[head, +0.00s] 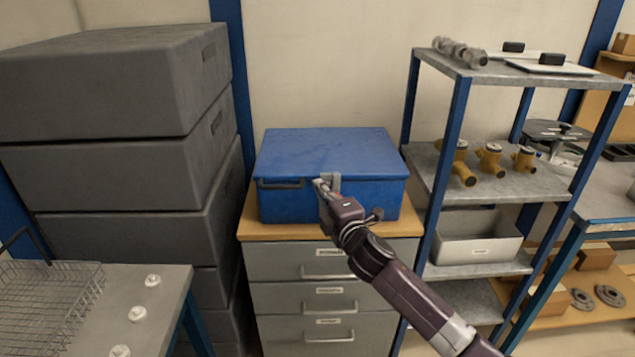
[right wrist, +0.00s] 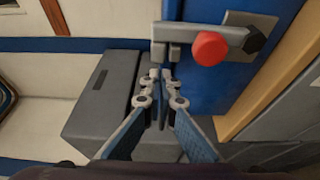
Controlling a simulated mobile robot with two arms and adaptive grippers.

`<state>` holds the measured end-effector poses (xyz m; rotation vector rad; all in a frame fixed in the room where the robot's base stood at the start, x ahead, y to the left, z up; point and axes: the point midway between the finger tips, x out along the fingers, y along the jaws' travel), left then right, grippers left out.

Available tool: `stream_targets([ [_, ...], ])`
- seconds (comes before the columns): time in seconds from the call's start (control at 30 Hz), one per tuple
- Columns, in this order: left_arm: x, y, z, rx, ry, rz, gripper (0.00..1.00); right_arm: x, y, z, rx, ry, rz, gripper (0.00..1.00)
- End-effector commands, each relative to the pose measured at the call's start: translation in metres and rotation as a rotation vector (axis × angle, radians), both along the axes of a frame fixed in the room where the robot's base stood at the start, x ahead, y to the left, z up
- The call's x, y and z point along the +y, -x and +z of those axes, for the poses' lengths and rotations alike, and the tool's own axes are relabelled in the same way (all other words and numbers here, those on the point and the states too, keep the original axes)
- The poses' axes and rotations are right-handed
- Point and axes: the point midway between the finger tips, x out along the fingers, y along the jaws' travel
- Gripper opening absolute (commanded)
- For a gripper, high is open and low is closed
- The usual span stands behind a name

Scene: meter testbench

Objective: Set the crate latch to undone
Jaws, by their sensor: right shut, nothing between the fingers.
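The blue crate (head: 330,150) stands with its lid down on a wood-topped drawer cabinet. Its grey latch (head: 334,181) is at the middle of the front face, partly hidden by my right gripper (head: 320,186). In the right wrist view the latch (right wrist: 232,32) shows a grey arm, a red round knob (right wrist: 210,48) and a dark hexagonal pivot on the blue face (right wrist: 205,92). My right gripper (right wrist: 160,74) is shut and empty, with its fingertips close to the end of the latch arm away from the pivot. I cannot tell whether they touch it. My left gripper is not in view.
Stacked grey boxes (head: 110,85) stand left of the crate. A metal shelf (head: 475,185) with brass meters stands to the right. A wire basket (head: 45,300) is on a table at lower left. The drawer cabinet (head: 330,300) is below the crate.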

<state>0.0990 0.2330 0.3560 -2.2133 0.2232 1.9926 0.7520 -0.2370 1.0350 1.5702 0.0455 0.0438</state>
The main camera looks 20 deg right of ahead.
Motion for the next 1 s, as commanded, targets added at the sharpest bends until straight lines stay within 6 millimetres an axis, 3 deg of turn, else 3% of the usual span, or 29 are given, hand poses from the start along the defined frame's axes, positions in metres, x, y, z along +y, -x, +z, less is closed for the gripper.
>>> stream_targets([
  [0.3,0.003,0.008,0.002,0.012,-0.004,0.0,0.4,0.001,-0.02,0.0,0.0,0.0,0.0,0.0],
  [0.77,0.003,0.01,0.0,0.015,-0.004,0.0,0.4,0.0,-0.02,-0.001,-0.003,-0.011,0.0,0.0],
  [1.0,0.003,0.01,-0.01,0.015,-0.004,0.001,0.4,-0.01,-0.018,0.001,-0.027,-0.098,-0.002,0.0],
])
